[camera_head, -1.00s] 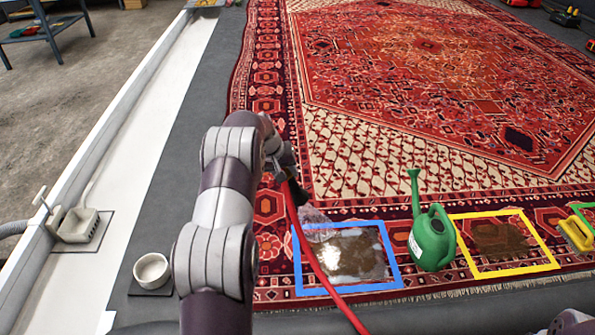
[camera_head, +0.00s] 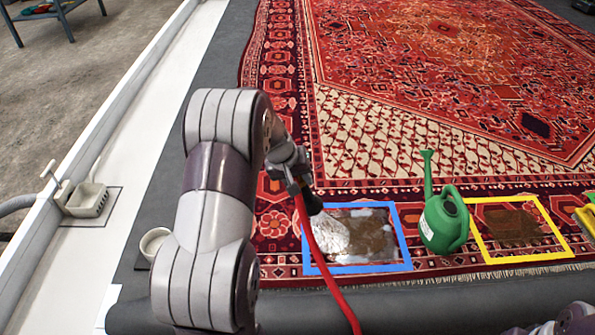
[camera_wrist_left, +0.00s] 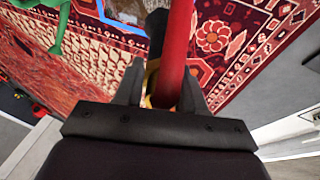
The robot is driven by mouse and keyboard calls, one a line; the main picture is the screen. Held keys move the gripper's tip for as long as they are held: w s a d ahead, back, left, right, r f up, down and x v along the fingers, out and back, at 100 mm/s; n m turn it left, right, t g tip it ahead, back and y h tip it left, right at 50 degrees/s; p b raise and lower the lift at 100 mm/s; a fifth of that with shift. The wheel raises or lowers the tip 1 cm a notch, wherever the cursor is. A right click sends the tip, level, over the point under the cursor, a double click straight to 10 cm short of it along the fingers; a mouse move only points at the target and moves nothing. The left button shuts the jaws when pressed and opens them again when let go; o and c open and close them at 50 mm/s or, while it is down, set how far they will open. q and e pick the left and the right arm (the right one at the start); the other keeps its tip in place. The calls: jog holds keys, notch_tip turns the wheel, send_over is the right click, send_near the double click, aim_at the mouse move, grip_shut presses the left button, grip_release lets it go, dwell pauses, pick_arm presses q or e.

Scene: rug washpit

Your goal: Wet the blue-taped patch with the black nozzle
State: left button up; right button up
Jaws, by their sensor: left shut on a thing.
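My left gripper (camera_head: 293,172) is shut on the black nozzle (camera_head: 311,203) of a red hose (camera_head: 322,262), held above the rug and pointing down toward the patch. The blue tape (camera_head: 402,238) frames a brown soiled patch (camera_head: 372,236) near the rug's front edge. A whitish spray (camera_head: 329,235) comes from the nozzle over the left part of that patch. Pale wet-looking areas show along its lower side. In the left wrist view the red hose (camera_wrist_left: 176,45) passes between the gripper fingers (camera_wrist_left: 160,85), and blue tape (camera_wrist_left: 110,18) shows at the top. My right gripper is not seen.
A green watering can (camera_head: 443,222) stands between the blue frame and a yellow-taped patch (camera_head: 478,238). A yellow object (camera_head: 587,218) lies at the right edge. A white bowl (camera_head: 153,242) and a drain box (camera_head: 87,200) are at left. The patterned rug (camera_head: 420,80) stretches behind.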

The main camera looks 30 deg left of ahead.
pick_arm(q)
jog(key=s+d+b, duration=0.2)
jog(key=s+d, duration=0.4)
jog(key=s, duration=0.3)
jog(key=shift+s+d, duration=0.2)
jog(key=shift+s, duration=0.05)
